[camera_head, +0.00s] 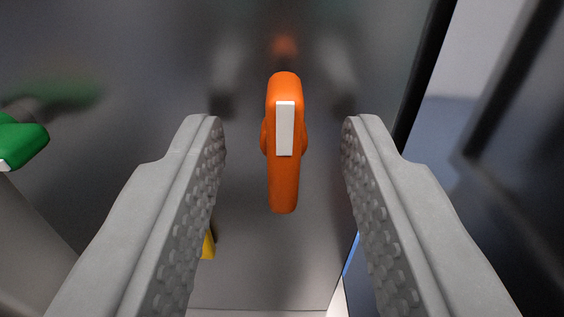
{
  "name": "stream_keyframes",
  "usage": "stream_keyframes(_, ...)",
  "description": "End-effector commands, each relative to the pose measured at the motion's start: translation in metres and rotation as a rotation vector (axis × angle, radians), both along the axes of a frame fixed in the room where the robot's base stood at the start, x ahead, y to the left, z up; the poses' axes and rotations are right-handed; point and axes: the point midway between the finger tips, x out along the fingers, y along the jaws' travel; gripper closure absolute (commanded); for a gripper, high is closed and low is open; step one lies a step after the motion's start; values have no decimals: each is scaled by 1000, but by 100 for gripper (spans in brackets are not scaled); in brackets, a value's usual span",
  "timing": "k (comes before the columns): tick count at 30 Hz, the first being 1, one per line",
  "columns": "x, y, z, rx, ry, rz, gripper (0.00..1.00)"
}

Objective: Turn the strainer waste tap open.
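An orange tap handle (285,185) with a white stripe stands upright in the middle of the head camera view, in front of a dark shiny panel. No label shows, so I cannot tell for sure that it is the strainer waste tap. My gripper (283,135) is open, with one grey studded finger on each side of the handle. There is a visible gap on both sides in the picture, and neither finger appears to touch it. The tap's stem and pipe are hidden behind the handle.
A green handle (20,143) sits at the left edge beside a grey rounded body (30,230). A small yellow part (208,245) shows low behind the left finger. The shiny panel (150,45) fills the back, ending at a dark edge on the right.

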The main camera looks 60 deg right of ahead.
Motion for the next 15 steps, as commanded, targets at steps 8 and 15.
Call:
stream_keyframes(8,-21,33,1,1,-2,4,64)
stream_keyframes(15,-46,71,0,0,0,4,64)
